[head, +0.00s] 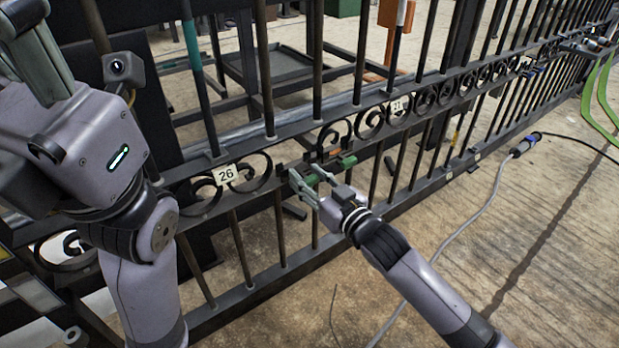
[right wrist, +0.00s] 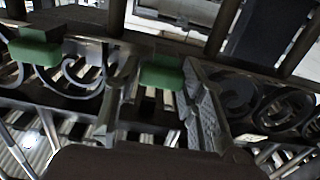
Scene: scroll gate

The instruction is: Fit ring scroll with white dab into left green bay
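My right gripper (head: 318,184) is at the gate, beside the green parts of its scroll band. Its two fingers stand apart. In the right wrist view the right gripper (right wrist: 160,105) has a green block (right wrist: 162,72) showing between the fingers; I cannot tell whether they touch it. Another green block (right wrist: 35,50) is further left there. In the head view a green block (head: 346,162) sits just right of my fingers. What seems to be my left gripper (head: 35,55) is cut off at the upper left. I cannot make out a ring scroll with a white dab.
The dark iron gate (head: 240,270) runs diagonally, with upright bars and scrolls. A white tag (head: 225,174) reads 26; another tag (head: 397,106) is further right. A grey cable (head: 445,230) with a connector lies on the floor. The floor at right is mostly clear.

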